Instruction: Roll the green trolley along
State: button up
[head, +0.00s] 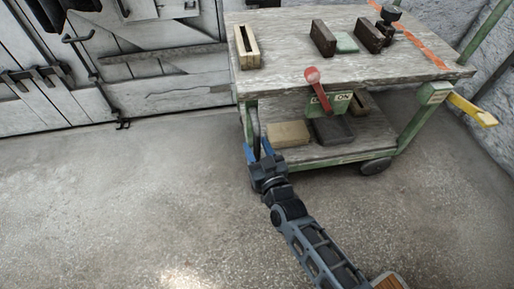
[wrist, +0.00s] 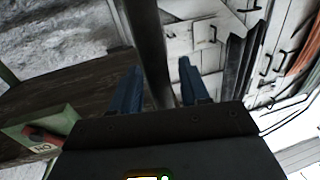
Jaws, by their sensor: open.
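The green trolley (head: 390,72) stands at the upper right in the head view, with a worn wooden top, a lower shelf and a green frame. A dark upright bar (head: 255,122) runs at its left end. My gripper (head: 259,148) is open, its blue fingers low beside this left end. In the wrist view a dark bar (wrist: 152,45) shows between the two fingers of my gripper (wrist: 160,88), with space on both sides. I cannot tell whether a finger touches it.
A white plank door (head: 160,75) is behind left, a rough wall (head: 490,130) at right. The floor (head: 110,210) at left is clear.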

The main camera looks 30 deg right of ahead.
jog(key=shift+c, duration=0.4)
grip_shut()
